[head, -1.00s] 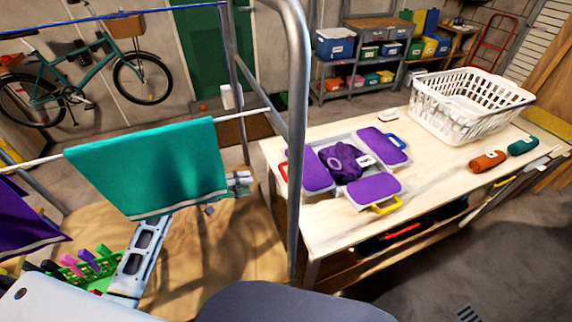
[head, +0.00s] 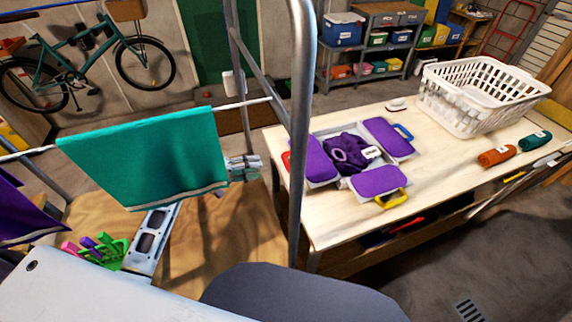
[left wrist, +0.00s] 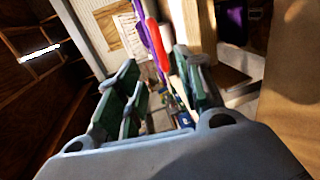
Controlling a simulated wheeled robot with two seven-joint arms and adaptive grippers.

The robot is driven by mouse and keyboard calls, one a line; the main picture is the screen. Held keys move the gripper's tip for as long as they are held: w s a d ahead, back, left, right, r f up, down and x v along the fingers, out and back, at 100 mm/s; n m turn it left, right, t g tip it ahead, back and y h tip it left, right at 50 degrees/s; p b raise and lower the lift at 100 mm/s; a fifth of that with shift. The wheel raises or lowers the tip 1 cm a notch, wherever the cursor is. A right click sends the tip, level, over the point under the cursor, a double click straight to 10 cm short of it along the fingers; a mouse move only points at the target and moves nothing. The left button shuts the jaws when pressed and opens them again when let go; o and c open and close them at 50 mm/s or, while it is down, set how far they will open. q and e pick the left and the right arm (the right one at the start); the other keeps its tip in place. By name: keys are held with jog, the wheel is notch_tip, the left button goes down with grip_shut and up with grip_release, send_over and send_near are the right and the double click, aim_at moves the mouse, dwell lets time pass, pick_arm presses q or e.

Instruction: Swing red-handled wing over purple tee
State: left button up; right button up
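The purple tee (head: 346,154) lies bunched in the middle of a folding board on the bench. The red-handled wing (head: 318,173) is a purple panel lying flat on the board's left. Its red handle (head: 286,162) is partly hidden by the metal post. My left gripper (head: 245,168) is left of the post, pointing toward the handle but apart from it, and partly behind a teal cloth. In the left wrist view its fingers (left wrist: 157,72) are open, with the red handle (left wrist: 157,45) and purple wing edge (left wrist: 141,22) showing between and beyond them. My right gripper is not in view.
A metal post (head: 302,120) stands between arm and board. A teal cloth (head: 150,160) hangs on a rail over my left arm. Blue-handled (head: 386,137) and yellow-handled (head: 378,182) wings lie flat. A white basket (head: 470,105) and rolled cloths (head: 497,156) sit right.

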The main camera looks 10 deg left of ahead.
aim_at(286, 162)
pick_arm(q)
jog(key=b+x, duration=0.2)
jog(key=x, duration=0.8)
jog(key=shift+w+d+f, duration=0.15)
jog(key=shift+w+d, duration=0.05)
jog(key=shift+d, duration=0.1)
jog(key=shift+w+d+f, duration=0.1)
jog(key=shift+w+d, duration=0.25)
jog(key=shift+d, duration=0.2)
jog(key=shift+c, duration=0.2)
jog(key=c, duration=0.5)
grip_shut()
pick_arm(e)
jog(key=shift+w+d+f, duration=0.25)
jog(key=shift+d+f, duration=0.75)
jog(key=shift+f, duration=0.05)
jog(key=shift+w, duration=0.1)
